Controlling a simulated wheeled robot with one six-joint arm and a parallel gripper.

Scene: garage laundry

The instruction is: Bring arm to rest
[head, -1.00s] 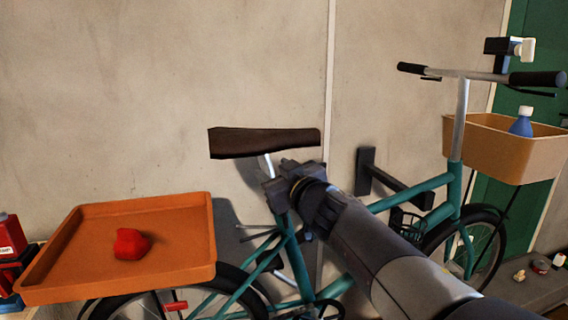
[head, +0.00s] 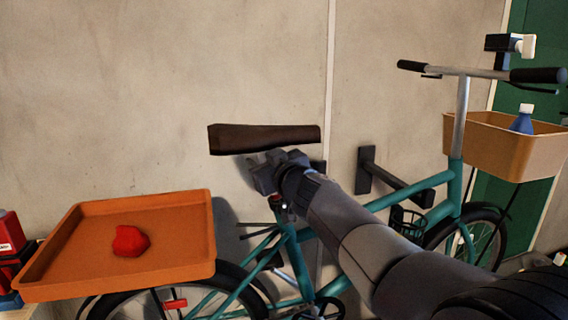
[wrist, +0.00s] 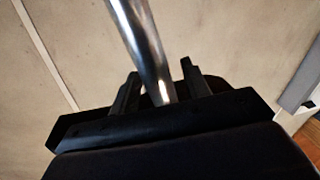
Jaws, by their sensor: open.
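My gripper (head: 262,168) is in front of the bicycle's seat post, just under the dark brown saddle (head: 264,138) in the head view. In the wrist view my gripper (wrist: 160,82) has its two dark fingers apart. The silver seat post (wrist: 140,40) runs down the picture and passes between the fingers. I see nothing gripped; whether a finger touches the post I cannot tell. My arm reaches in from the lower right and hides part of the teal frame (head: 290,250).
An orange tray (head: 190,268) with a red lump (head: 130,241) sits over the rear wheel at left. A tan basket (head: 500,150) with a blue bottle (head: 522,121) hangs at the handlebar (head: 480,75). A dark wall bracket (head: 365,170) stands behind the bicycle.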

